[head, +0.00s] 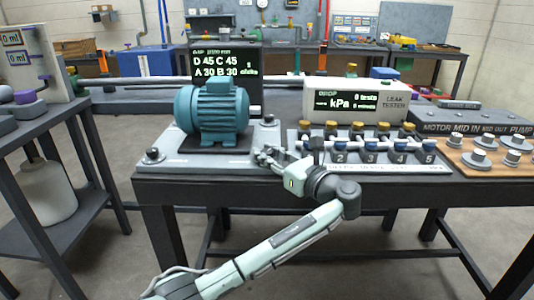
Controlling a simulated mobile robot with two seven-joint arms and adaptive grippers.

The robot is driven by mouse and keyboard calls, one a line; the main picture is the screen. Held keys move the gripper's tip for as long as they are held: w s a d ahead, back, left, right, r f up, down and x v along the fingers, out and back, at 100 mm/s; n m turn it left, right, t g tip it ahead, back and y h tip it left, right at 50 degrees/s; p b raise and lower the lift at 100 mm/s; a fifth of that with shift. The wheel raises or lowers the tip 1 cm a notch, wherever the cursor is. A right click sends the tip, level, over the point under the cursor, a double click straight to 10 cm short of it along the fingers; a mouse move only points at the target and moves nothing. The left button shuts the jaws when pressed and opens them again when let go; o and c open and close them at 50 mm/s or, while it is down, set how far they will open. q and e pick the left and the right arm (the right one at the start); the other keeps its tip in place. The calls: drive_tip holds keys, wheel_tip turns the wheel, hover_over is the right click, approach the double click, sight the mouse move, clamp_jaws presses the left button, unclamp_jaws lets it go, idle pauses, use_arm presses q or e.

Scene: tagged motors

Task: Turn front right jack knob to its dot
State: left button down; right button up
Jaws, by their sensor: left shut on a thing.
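A teal motor (213,112) stands on a grey baseplate (190,160) on the dark workbench. A dark front left jack knob (152,155) sits at the plate's near left corner, and another jack knob (268,119) at its far right corner. My left gripper (263,156) reaches in from the right at the plate's near right corner. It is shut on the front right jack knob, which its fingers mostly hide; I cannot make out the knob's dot. A black display (228,66) behind the motor reads D 45, C 45, A 30, B 30. My right gripper is not in view.
A numbered rack (365,167) with several capped fittings stands right of the gripper. A white leak tester (358,100) is behind it. A wooden board (490,155) with metal pieces lies at the right. A side table (40,122) stands left across a floor gap.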

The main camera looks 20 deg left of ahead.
use_arm(q)
drive_tip(key=c, duration=1.2)
unclamp_jaws()
drive_tip(key=v, duration=1.2)
